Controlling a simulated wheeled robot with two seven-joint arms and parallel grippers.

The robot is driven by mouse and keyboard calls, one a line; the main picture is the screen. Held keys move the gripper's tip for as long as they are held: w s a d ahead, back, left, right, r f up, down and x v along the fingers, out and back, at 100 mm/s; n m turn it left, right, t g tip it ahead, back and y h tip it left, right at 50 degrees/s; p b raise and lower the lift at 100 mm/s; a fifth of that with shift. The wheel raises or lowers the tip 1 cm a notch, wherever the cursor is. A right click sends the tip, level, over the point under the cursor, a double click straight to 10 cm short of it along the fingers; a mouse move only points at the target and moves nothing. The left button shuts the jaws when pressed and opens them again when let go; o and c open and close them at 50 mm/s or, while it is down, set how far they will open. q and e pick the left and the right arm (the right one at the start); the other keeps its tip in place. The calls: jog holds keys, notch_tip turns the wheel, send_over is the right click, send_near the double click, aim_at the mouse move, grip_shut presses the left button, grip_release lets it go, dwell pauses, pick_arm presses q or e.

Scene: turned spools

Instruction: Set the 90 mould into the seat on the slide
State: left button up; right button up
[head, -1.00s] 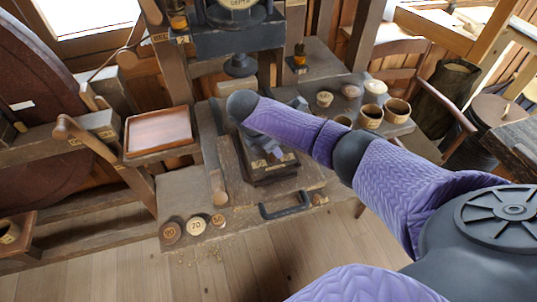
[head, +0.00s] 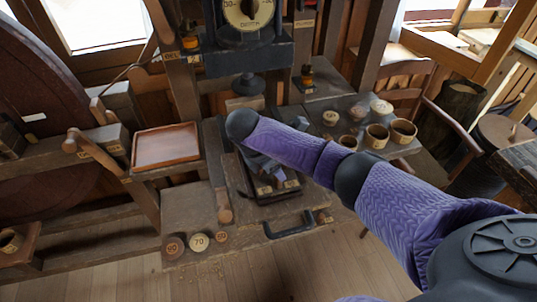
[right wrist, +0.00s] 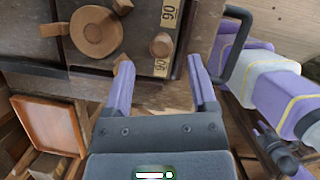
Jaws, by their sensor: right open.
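Three round wooden pieces stand in a row at the bench's front left corner; the leftmost, darkest one (head: 174,246) seems marked 90, though its figures are blurred. A dark block (head: 285,190) sits on the slide (head: 240,190). In the right wrist view, a round wooden piece (right wrist: 97,30) lies on that block, near two tags reading 90 and a small wooden peg (right wrist: 162,45). I cannot tell whether this piece is a mould or part of the seat. My right gripper (right wrist: 160,72) is open and empty beside the block; my arm hides part of it in the head view.
A black handle (head: 290,228) sticks out at the slide's front. A mallet (head: 223,205) lies left of the block. The press (head: 249,85) hangs behind. A shallow tray (head: 165,147) stands left, and several wooden cups (head: 376,136) stand at the back right.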

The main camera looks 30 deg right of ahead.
jog(key=p+v, duration=0.1)
jog(key=v, duration=0.7)
dwell(0.4)
